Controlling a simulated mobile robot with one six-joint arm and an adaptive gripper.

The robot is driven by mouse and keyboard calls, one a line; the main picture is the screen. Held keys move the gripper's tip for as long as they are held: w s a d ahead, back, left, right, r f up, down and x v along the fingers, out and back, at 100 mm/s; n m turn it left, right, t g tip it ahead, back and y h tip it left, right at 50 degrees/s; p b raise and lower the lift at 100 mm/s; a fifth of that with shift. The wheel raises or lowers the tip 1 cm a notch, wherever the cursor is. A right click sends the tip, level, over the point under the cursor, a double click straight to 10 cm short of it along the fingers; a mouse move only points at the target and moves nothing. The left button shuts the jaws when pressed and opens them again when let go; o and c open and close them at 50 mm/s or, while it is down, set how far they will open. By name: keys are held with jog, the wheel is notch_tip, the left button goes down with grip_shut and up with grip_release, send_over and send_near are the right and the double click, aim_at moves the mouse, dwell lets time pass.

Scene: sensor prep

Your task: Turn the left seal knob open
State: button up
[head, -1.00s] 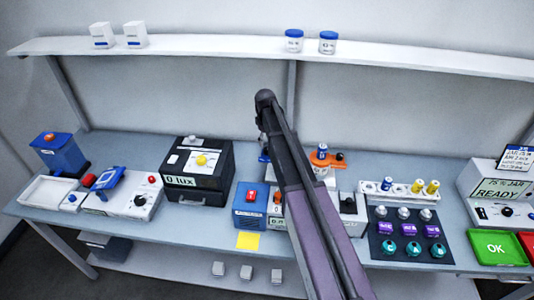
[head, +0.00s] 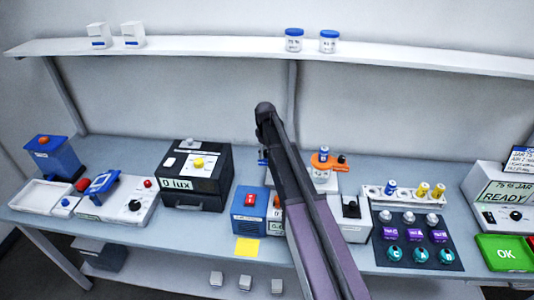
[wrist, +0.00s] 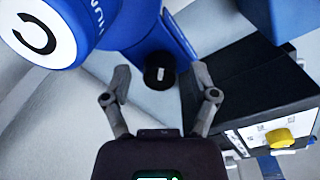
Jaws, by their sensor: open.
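A black knob (wrist: 160,72) with a small white mark sits on a blue fitting (wrist: 165,38) in the wrist view. It looks like the left seal knob. My gripper (wrist: 162,82) is open, with one finger on each side of the knob in the picture. I cannot tell whether the fingers reach it in depth. A blue cylinder with a white, marked end (wrist: 40,38) is at the upper left, close to the left finger. In the head view my arm hides the gripper and most of the blue station (head: 262,158). The orange station (head: 325,164) stands right of it.
The black lux box (head: 195,178) stands left of my arm; its yellow knob (wrist: 280,138) shows right of the right finger. A blue box (head: 248,203) stands in front of the blue station. The rack and mat (head: 455,262) lie to the right.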

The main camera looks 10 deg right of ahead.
grip_shut()
jog(key=shift+m, duration=0.3)
jog(key=m, duration=0.3)
jog(key=shift+m, duration=0.4)
jog(key=m, duration=0.4)
jog(key=shift+a+m, duration=0.1)
jog(key=shift+m, duration=0.2)
jog(key=m, duration=0.4)
jog(key=shift+m, duration=0.3)
jog(key=shift+m+g, duration=0.3)
jog(key=shift+m, duration=1.9)
